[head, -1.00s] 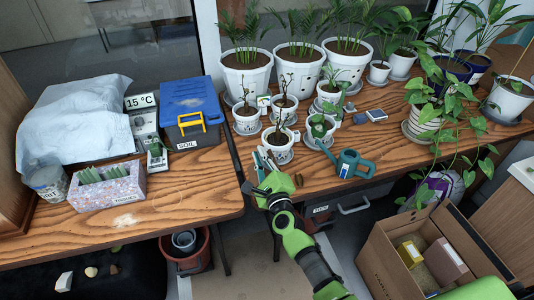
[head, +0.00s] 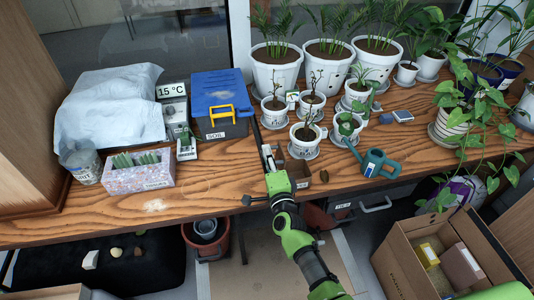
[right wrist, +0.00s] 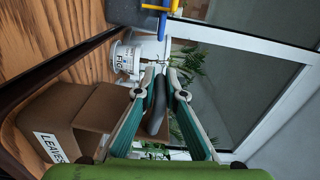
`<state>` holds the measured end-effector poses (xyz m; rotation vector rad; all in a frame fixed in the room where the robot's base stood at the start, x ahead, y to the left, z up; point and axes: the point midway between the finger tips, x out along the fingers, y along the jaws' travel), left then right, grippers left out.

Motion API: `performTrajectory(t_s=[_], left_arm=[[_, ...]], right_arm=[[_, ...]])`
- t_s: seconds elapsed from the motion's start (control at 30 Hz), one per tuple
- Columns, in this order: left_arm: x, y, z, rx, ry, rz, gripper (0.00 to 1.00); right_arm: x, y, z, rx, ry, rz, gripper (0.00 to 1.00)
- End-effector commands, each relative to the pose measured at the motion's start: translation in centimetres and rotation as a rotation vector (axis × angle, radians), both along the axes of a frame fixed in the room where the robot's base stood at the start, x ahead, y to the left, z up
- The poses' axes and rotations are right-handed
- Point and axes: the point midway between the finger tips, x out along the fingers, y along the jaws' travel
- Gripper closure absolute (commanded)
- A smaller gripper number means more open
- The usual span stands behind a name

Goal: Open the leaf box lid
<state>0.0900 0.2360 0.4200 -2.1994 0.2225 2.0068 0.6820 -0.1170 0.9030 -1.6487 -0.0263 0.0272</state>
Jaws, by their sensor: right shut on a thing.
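The leaf box (right wrist: 42,118) is a small brown box with a white "LEAVES" label, at the lower left of the right wrist view. In the head view the brown box (head: 299,171) stands near the table's front edge, partly hidden by my right gripper. My right gripper (head: 267,153) is at its left side. In the right wrist view the fingers (right wrist: 160,84) are closed around a dark grey elongated piece (right wrist: 157,117). A brown panel (right wrist: 97,107) lies beside this piece; whether they are joined is hard to tell. My left gripper is not in view.
White pots with plants (head: 306,138) stand just behind the box. A teal watering can (head: 374,164) is to its right, a blue-lidded soil box (head: 219,104) to its left behind. A small dark brown thing (head: 324,176) lies beside the box.

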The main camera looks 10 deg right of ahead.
Motion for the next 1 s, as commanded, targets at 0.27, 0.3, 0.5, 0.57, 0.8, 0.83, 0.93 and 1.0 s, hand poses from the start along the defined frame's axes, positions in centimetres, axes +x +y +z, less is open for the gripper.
performTrajectory(t_s=[0.27,0.3,0.5,0.57,0.8,0.83,0.93,1.0], left_arm=[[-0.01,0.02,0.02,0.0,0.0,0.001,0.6],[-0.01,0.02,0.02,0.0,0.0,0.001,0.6],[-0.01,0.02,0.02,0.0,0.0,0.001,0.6],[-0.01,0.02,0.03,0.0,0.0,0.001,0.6],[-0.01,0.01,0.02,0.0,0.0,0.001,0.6],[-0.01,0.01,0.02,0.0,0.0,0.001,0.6],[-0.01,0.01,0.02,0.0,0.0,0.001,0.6],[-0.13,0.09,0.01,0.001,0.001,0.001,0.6]], right_arm=[[0.1,-0.28,0.08,-0.045,-0.007,-0.004,1.0],[0.1,-0.28,0.09,-0.046,-0.007,-0.003,1.0],[0.11,-0.28,0.13,-0.046,-0.008,-0.002,1.0],[0.12,-0.28,0.14,-0.046,-0.008,-0.002,1.0],[0.09,-0.19,0.08,-0.043,-0.006,-0.002,0.74],[0.08,-0.17,0.05,-0.043,-0.006,-0.002,0.74],[0.05,-0.14,0.01,-0.042,-0.004,-0.001,0.74],[0.0,-0.12,-0.03,-0.042,-0.003,0.0,0.74]])
